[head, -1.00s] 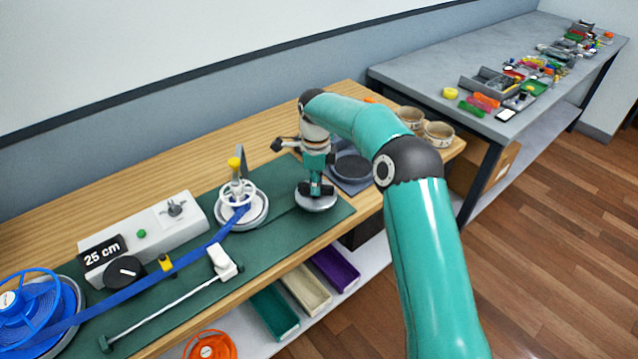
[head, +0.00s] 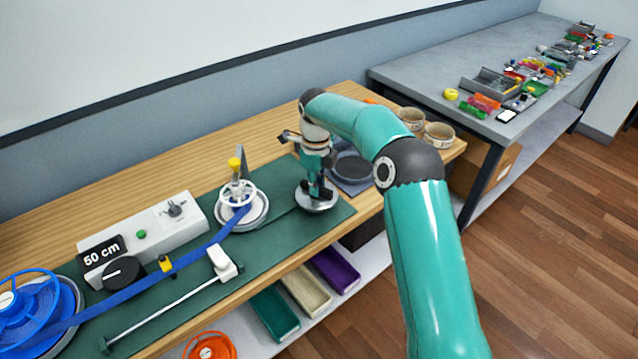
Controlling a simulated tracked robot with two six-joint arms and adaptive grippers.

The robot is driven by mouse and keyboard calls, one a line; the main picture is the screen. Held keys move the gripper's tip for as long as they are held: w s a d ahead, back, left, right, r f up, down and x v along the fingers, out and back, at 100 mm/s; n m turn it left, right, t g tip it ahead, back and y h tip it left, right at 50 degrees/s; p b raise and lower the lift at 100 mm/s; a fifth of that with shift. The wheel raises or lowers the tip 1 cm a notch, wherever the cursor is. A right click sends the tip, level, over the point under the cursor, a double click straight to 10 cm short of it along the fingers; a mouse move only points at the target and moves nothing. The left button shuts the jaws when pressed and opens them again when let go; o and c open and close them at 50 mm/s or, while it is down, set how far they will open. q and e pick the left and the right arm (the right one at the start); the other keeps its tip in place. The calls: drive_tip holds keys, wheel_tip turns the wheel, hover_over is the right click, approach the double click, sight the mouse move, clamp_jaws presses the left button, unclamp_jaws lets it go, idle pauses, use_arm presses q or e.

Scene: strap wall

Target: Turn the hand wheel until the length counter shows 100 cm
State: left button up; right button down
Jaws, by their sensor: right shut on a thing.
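The length counter (head: 102,257) is a black display on a light grey box and reads 50 cm. The hand wheel (head: 318,207) shows as a silver disc at the right end of the green mat. My right gripper (head: 316,190) points straight down over it and is shut on its upper part, which the fingers mostly hide. A blue strap (head: 205,249) runs from the large blue reel (head: 28,308) at the left, past a yellow guide (head: 165,264), to a white spool (head: 238,194) on a silver disc. My left gripper is not in view.
The box carries a black knob (head: 122,273), a green button (head: 141,234) and a toggle switch (head: 175,208). A rail with a white slider (head: 221,261) lies in front of the strap. A dark round tray (head: 352,168) and two cups (head: 438,134) stand near my right arm.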

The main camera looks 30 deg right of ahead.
drive_tip(key=shift+w+r, duration=0.2)
drive_tip(key=shift+r, duration=0.05)
drive_tip(key=c, duration=1.2)
unclamp_jaws()
drive_tip(key=shift+f, duration=0.1)
drive_tip(key=shift+o, duration=0.4)
drive_tip(key=shift+f, duration=0.1)
drive_tip(key=shift+s, duration=0.1)
wheel_tip(320, 180, up, 12)
